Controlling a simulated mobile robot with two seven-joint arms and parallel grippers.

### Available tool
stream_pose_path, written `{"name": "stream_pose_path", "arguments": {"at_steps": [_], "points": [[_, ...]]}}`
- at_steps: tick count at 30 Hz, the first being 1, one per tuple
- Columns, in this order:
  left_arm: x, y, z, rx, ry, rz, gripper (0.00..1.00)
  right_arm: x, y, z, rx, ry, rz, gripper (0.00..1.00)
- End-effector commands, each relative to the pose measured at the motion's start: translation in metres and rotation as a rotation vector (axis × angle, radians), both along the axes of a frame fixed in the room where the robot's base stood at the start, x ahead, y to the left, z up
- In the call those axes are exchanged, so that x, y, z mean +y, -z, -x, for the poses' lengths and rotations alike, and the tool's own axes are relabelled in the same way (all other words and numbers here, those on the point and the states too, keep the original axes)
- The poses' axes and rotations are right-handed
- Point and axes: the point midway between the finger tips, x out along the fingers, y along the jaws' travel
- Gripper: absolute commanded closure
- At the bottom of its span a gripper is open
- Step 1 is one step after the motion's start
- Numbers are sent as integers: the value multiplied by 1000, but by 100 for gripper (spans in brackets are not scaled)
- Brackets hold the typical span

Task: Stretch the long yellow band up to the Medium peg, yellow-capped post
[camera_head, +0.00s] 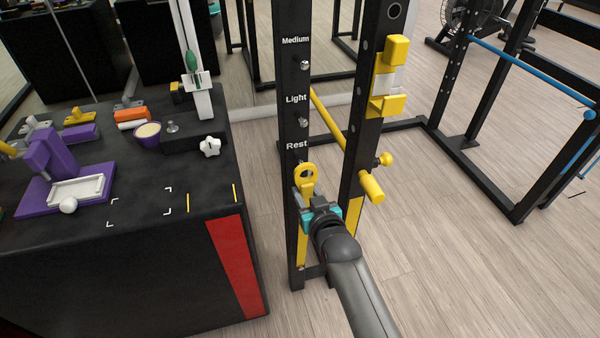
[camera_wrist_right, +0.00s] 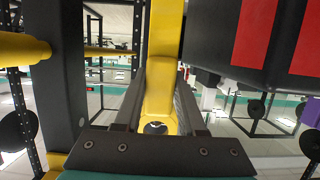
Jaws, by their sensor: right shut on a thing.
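The long yellow band (camera_head: 302,243) runs up the front of the left black rack post, with a round loop (camera_head: 306,176) at its upper end. The loop is at the height of the "Rest" label and overlaps the peg there. My right gripper (camera_head: 318,207) is shut on the band just below the loop. In the right wrist view the band (camera_wrist_right: 161,60) passes between the fingers (camera_wrist_right: 158,100). The Medium peg (camera_head: 304,64) is a bare metal knob higher on the same post, under the "Medium" label. I see no yellow cap on it. My left gripper is not in view.
The Light peg (camera_head: 303,122) lies between Medium and Rest. The right rack post (camera_head: 366,95) carries a yellow hook (camera_head: 388,104) and yellow handles. A black table (camera_head: 130,250) with purple fixtures stands left. Floor to the right is clear up to another rack.

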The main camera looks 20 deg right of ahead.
Motion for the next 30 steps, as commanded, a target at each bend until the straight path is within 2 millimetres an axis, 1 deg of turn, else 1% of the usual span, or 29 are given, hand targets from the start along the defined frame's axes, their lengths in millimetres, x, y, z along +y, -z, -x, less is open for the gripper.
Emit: {"name": "stream_pose_path", "arguments": {"at_steps": [3, 18, 30], "points": [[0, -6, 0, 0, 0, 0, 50, 0, -2, 6, -1, 0, 0, 100], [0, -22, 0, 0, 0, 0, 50, -1, -2, 30, -2, 0, 0, 100], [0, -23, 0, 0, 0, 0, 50, -1, -1, 33, -3, 0, 0, 100]]}}
